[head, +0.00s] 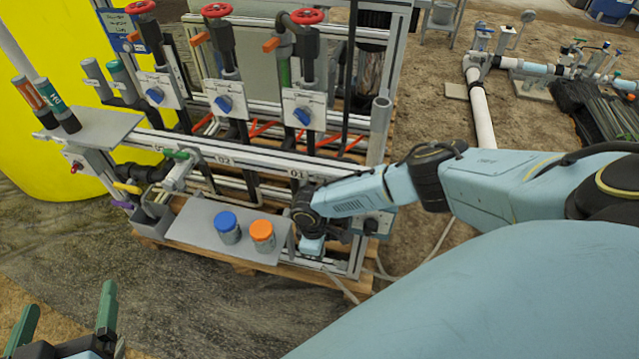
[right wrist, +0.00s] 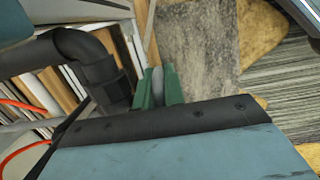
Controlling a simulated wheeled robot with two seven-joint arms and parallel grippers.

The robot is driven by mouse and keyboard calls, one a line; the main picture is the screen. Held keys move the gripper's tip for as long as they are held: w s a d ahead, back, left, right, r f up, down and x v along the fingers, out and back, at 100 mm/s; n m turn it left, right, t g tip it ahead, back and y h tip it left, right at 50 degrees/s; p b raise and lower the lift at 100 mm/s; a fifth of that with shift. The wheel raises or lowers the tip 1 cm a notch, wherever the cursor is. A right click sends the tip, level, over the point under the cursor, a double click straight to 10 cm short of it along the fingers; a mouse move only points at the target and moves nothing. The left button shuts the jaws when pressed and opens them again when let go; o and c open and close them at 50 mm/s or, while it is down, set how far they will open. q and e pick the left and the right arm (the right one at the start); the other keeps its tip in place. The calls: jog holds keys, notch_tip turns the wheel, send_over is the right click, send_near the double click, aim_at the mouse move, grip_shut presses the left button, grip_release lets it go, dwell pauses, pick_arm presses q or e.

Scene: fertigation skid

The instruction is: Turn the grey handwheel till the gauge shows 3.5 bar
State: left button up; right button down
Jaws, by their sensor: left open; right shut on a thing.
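The grey handwheel (right wrist: 158,87) shows as a thin grey disc, nearly edge-on, in the right wrist view. My right gripper (right wrist: 158,80) is shut on it, with one green finger on each side. In the head view my right wrist covers the lower right of the skid, and the handwheel and right gripper are hidden there. My left gripper (head: 65,300) is open and empty at the bottom left, well apart from the skid. No readable gauge face shows in either view.
A shelf (head: 190,222) holds a blue-lidded jar (head: 227,228) and an orange-lidded jar (head: 262,236), left of my right wrist. Red handwheels (head: 217,10) and blue-knobbed valves (head: 223,104) line the skid. A black pipe elbow (right wrist: 85,55) is close to my right gripper. Floor in front is clear.

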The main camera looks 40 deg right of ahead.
jog(key=shift+a+g+h, duration=0.1)
jog(key=shift+g+h, duration=0.2)
jog(key=shift+g, duration=0.1)
jog(key=shift+w+r+g+h+b, duration=0.1)
jog(key=shift+r+g+h+b, duration=0.15)
jog(key=shift+g+h+b, duration=0.9)
jog(key=shift+r, duration=0.1)
pick_arm(q)
notch_tip(320, 180, up, 9)
jog(key=d+t+h, duration=0.1)
jog(key=t+h, duration=0.1)
jog(key=t, duration=0.4)
jog(key=shift+s+d+r, duration=0.15)
jog(key=shift+s+d, duration=0.1)
jog(key=shift+s, duration=0.15)
pick_arm(e)
jog(key=c, duration=1.8)
grip_release()
jog(key=shift+o, duration=0.2)
